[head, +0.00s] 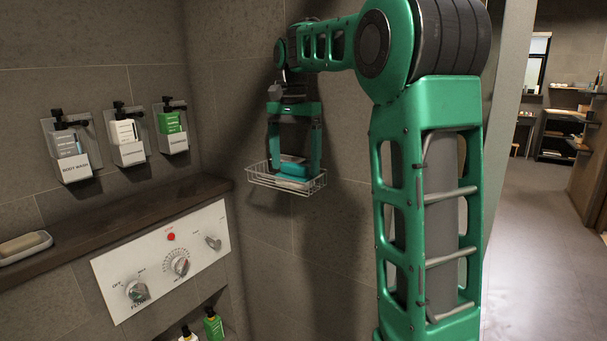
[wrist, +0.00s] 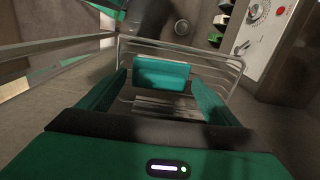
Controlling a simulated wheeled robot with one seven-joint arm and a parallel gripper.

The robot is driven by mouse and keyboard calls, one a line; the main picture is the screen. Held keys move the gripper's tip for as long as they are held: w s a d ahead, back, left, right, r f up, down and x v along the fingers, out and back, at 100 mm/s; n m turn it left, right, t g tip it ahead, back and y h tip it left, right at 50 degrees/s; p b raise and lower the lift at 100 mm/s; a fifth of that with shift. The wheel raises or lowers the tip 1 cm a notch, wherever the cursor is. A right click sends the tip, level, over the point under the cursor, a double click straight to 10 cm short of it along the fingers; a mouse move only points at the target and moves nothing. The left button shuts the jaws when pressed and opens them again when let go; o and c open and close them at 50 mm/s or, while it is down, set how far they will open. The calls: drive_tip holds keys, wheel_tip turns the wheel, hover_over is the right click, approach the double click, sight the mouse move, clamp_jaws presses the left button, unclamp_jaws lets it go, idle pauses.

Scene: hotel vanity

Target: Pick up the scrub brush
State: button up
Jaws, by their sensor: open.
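A teal block-like object (head: 293,169), which looks like the scrub brush, sits in the wire basket (head: 262,181) on the tiled wall. In the wrist view the teal object (wrist: 162,75) shows its flat face near the basket's far side; no bristles can be made out. My gripper (head: 294,163) points down over the basket, its fingers on either side of the teal object. In the wrist view my gripper (wrist: 160,84) is open, with room between each finger and the object. Whether the fingertips touch the basket cannot be told.
Several soap dispensers (head: 127,139) hang on the left wall above a dark ledge (head: 120,212). A soap dish (head: 24,246) stands on that ledge. A white control panel (head: 165,258) with knobs is below. The room opens at the right.

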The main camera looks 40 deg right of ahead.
sight(295, 164)
drive_tip(key=shift+f, duration=0.15)
drive_tip(key=shift+c, duration=0.3)
drive_tip(key=c, duration=1.8)
drive_tip(key=shift+d+r, duration=0.1)
drive_tip(key=shift+r, duration=1.35)
drive_tip(key=shift+s+r, duration=0.15)
drive_tip(key=shift+r, duration=0.65)
drive_tip(key=s+a+r, duration=0.2)
drive_tip(key=a, duration=0.1)
drive_tip(key=s+a+r, duration=0.2)
drive_tip(key=a, duration=0.1)
drive_tip(key=s+a+r, duration=0.2)
drive_tip(key=a, duration=0.2)
drive_tip(key=shift+s+r, duration=0.1)
drive_tip(key=shift+r, duration=0.1)
